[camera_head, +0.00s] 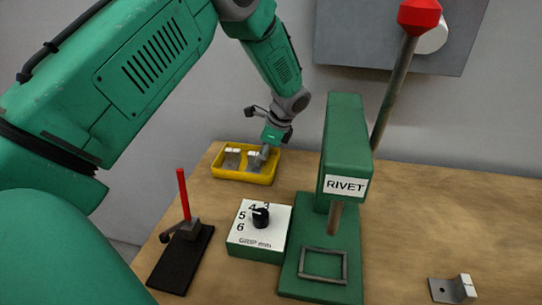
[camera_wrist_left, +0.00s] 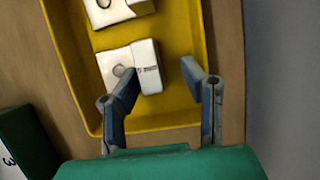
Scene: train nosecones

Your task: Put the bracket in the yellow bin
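The yellow bin (camera_head: 243,178) stands at the back left of the wooden table. Two pale metal brackets lie in it, a left one (camera_head: 232,158) and a right one (camera_head: 253,157). My left gripper (camera_head: 262,157) is low over the bin's right part. The other bracket (camera_wrist_left: 112,10) is farther along the bin (camera_wrist_left: 178,30). A third bracket (camera_head: 448,290) lies on the table at the front right.
A green rivet press (camera_head: 345,140) with a red-knobbed lever (camera_head: 395,85) stands mid-table. A dial box (camera_head: 258,232) and a black base with a red upright handle (camera_head: 183,195) stand left of it. The table right of the press is mostly clear. A wall is behind.

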